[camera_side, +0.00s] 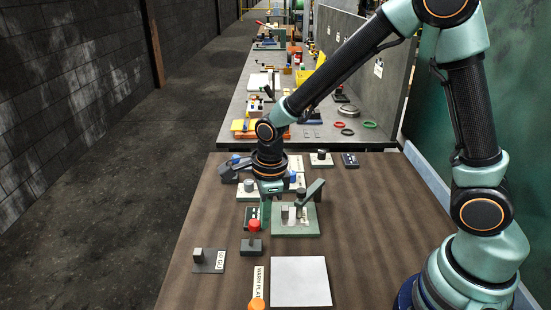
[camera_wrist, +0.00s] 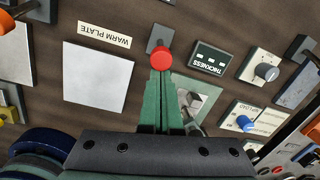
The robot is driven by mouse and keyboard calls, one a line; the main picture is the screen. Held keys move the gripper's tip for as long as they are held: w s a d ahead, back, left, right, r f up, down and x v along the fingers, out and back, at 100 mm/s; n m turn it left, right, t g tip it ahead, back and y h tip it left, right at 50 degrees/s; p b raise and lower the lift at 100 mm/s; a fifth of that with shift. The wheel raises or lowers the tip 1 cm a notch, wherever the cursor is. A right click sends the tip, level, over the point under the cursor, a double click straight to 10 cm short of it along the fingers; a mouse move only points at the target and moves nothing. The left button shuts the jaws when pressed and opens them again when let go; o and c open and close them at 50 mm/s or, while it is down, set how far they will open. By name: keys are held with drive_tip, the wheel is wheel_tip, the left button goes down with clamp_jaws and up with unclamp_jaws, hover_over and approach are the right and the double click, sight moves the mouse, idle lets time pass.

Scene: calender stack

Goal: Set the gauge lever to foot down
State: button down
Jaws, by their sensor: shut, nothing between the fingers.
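The gauge stands on a pale green plate (camera_side: 297,230) right of my gripper in the side view, with a small metal block on it. Its dark lever (camera_side: 312,191) slants up to the right. In the wrist view the gauge plate (camera_wrist: 207,121) is partly hidden behind my fingers, and I cannot make out the lever's position there. A dark THICKNESS display (camera_wrist: 210,58) lies beside the gauge. My gripper (camera_wrist: 161,76) is shut and empty, pointing down, its tips close to a red knob (camera_wrist: 161,57). In the side view my gripper (camera_side: 266,226) is just left of the gauge.
The red knob (camera_side: 254,225) sits on a dark block. A white warm plate (camera_side: 300,281) with its label lies at the front. A blue knob (camera_wrist: 245,122) and a grey knob (camera_wrist: 266,72) are on nearby panels. Bare brown tabletop is free right of the gauge.

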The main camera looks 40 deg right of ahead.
drive_tip(key=shift+w+a+r, duration=0.25)
drive_tip(key=shift+w+a, duration=0.7)
drive_tip(key=shift+a, duration=0.05)
drive_tip(key=shift+w+a+f, duration=0.1)
drive_tip(key=shift+w+a, duration=0.9)
drive_tip(key=shift+a, duration=0.05)
drive_tip(key=shift+w+a, duration=0.1)
drive_tip(key=shift+s+d, duration=0.25)
drive_tip(key=shift+d, duration=0.2)
drive_tip(key=s+d+r, duration=0.2)
drive_tip(key=d, duration=0.1)
drive_tip(key=w+a+r, duration=0.4)
drive_tip(key=r, duration=0.3)
drive_tip(key=shift+a+g, duration=0.3)
drive_tip(key=shift+a, duration=0.1)
